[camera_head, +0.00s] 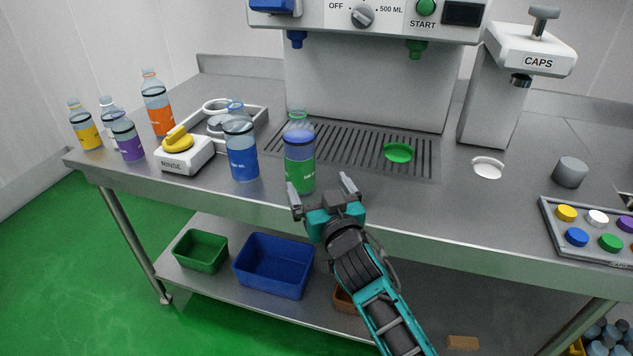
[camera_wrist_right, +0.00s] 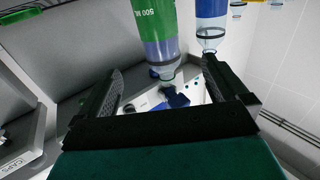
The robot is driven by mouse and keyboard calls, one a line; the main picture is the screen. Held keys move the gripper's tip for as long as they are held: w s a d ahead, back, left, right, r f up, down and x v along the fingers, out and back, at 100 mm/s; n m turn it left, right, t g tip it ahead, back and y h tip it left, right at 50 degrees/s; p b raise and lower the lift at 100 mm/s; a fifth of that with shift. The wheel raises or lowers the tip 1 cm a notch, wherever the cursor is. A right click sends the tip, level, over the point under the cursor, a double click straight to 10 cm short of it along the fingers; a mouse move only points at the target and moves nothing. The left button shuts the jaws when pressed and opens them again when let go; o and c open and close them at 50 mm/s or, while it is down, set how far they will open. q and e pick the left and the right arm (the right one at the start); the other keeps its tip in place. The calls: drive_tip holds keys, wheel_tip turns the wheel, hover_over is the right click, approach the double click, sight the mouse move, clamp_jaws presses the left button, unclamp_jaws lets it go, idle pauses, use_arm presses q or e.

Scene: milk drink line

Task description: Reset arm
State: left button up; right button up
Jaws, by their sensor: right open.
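My right gripper (camera_head: 320,189) is open and empty in the head view, at the front edge of the steel counter. Its teal arm comes up from the bottom of the picture. A green-labelled bottle (camera_head: 299,172) stands upright just beyond the fingertips. In the right wrist view the two dark fingers of the right gripper (camera_wrist_right: 168,92) are spread apart. That view appears upside down, and the green-labelled bottle (camera_wrist_right: 155,25) shows beyond the gap between the fingers. I cannot tell from the pictures whether a finger touches the bottle. My left gripper is not in view.
A blue-labelled bottle (camera_head: 241,158) stands left of the green one. The rinse unit (camera_head: 186,155) and several bottles are farther left. The filling machine (camera_head: 365,80), caps dispenser (camera_head: 487,90) and a tray of coloured caps (camera_head: 600,254) are behind and right. Front counter right of the gripper is clear.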

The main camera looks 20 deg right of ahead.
drive_tip(key=s+p, duration=0.1)
drive_tip(key=s, duration=0.4)
drive_tip(key=shift+s+f, duration=0.1)
drive_tip(key=shift+s, duration=0.15)
drive_tip(key=shift+a, duration=0.1)
drive_tip(key=w+b, duration=0.2)
drive_tip(key=w, duration=0.5)
drive_tip(key=s+d+f+n+g, duration=0.1)
drive_tip(key=s+f+g, duration=0.2)
drive_tip(key=s+f, duration=0.7)
drive_tip(key=s+d+f+n+g+y, duration=0.1)
drive_tip(key=s+f+g, duration=0.3)
drive_tip(key=s+f, duration=0.7)
drive_tip(key=s, duration=0.5)
drive_tip(key=shift+d, duration=0.2)
